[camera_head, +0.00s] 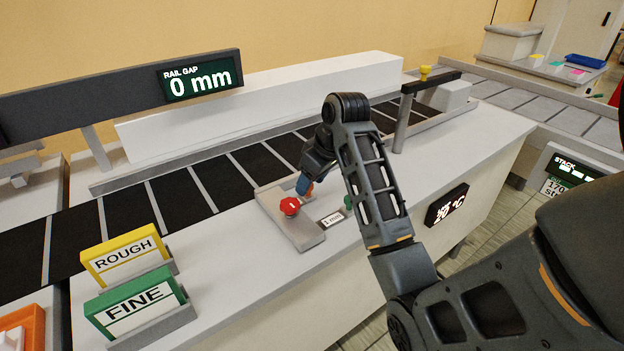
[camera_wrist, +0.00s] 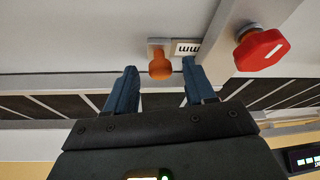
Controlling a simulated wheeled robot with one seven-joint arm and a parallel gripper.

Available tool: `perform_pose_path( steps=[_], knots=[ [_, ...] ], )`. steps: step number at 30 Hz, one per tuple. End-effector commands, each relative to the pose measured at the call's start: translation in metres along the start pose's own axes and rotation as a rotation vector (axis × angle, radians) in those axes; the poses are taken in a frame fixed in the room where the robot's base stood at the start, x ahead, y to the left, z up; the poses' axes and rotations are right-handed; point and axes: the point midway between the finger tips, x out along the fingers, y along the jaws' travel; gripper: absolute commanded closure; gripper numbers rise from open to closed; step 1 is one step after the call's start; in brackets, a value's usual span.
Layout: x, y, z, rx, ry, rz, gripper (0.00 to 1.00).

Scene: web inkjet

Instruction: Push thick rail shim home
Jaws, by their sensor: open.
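A small orange knob (camera_wrist: 160,66) on a pale block shows in the wrist view, beside a plate marked "mm". In the head view only a sliver of orange (camera_head: 309,189) shows by my gripper (camera_head: 303,186). My gripper is open, and its blue fingers (camera_wrist: 160,82) stand to either side of the orange knob, with clear gaps. A red knob (camera_head: 290,205) sits on a grey plate (camera_head: 304,238); it is also in the wrist view (camera_wrist: 262,48). A green knob (camera_head: 348,202) stands by the "1 mm" label. I cannot tell which piece is the thick shim.
The rail gap display (camera_head: 201,79) reads 0 mm. A dark slatted belt (camera_head: 180,195) runs behind the plate. ROUGH (camera_head: 128,255) and FINE (camera_head: 140,303) cards stand at the front left.

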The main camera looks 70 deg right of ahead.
Motion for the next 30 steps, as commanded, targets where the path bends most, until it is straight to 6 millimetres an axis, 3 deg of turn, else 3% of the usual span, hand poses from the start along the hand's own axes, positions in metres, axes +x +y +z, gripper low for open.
perform_pose_path(
  steps=[5,15,21,30],
  knots=[
    [-0.008,0.000,-0.001,-0.001,0.002,0.001,0.46],
    [-0.065,0.000,-0.002,0.001,0.000,0.000,0.46],
    [-0.077,0.000,-0.001,0.000,0.000,0.000,0.46],
    [-0.078,0.000,0.000,0.000,0.000,0.000,0.46]
  ],
)
